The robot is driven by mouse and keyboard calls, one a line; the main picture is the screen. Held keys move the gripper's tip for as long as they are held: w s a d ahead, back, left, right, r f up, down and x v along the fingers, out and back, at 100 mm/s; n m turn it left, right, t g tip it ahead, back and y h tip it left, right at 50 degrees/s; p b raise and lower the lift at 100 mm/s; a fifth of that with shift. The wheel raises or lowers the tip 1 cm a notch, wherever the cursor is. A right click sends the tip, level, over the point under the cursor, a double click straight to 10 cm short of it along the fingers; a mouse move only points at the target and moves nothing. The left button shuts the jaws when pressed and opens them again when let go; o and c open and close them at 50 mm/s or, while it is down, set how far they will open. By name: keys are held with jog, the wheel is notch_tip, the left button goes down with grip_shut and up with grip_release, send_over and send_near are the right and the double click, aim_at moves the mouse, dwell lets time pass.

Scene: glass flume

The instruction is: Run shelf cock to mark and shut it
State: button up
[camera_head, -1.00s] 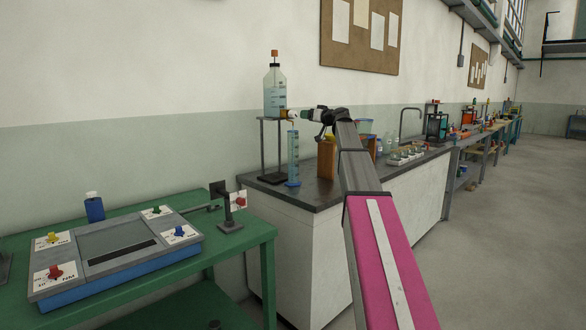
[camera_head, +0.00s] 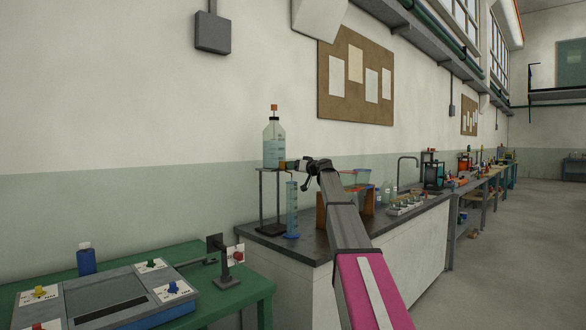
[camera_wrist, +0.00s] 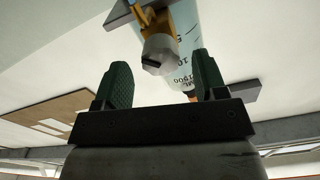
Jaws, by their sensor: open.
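A clear bottle (camera_head: 274,145) with an orange cap and pale blue liquid stands on a small raised shelf (camera_head: 266,170) on the bench. A brass cock (camera_head: 283,165) sits low at the bottle's side. The wrist view shows its brass body (camera_wrist: 155,20) and grey faceted knob (camera_wrist: 160,53) with a dark slot. A blue-tinted graduated cylinder (camera_head: 292,212) stands upright below the cock; its liquid level and mark are too small to tell. My gripper (camera_wrist: 160,72) is open, its green-padded fingers on either side of the knob near the tips, with gaps showing.
A brown wooden rack (camera_head: 322,210), small bottles and a tray of small items (camera_head: 406,204) stand on the dark bench to the right, near a tap (camera_head: 400,170). A green table (camera_head: 235,285) with a panel of coloured knobs is front left.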

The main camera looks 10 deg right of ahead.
jog(key=shift+x, duration=1.25)
jog(key=c, duration=0.9)
jog(key=shift+m, duration=0.3)
jog(key=m, duration=0.4)
jog(key=shift+m, duration=2.2)
jog(key=o, duration=0.9)
